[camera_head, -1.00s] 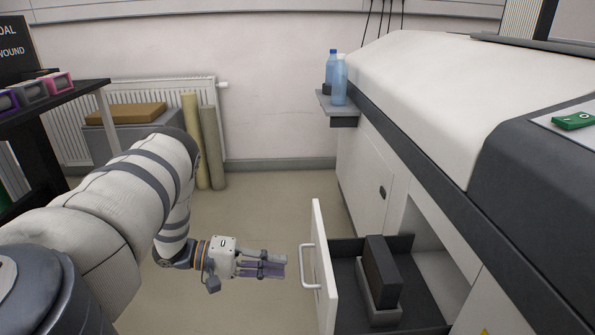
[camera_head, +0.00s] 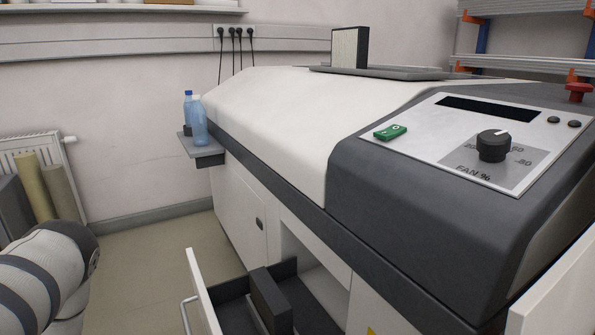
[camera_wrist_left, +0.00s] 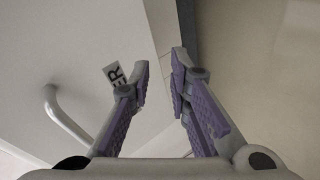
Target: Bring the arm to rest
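My left arm (camera_head: 45,275) shows at the lower left of the head view, with its gripper out of that frame. In the left wrist view my left gripper (camera_wrist_left: 160,72) is open, with a gap between its purple-padded fingers and nothing in it. A white drawer front (camera_wrist_left: 75,50) with a curved handle (camera_wrist_left: 68,118) lies beyond the fingers, to their left. A label ending in "ER" is partly hidden by the left finger. In the head view the drawer (camera_head: 203,290) stands pulled out and holds a dark block (camera_head: 270,302). My right gripper is not in view.
A white machine (camera_head: 275,125) with a dark control panel housing (camera_head: 400,190) fills the middle and right. Two blue bottles (camera_head: 198,122) stand on a small side shelf (camera_head: 203,152). A white panel (camera_head: 560,285) is at the lower right. Floor (camera_head: 150,255) shows clear left of the drawer.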

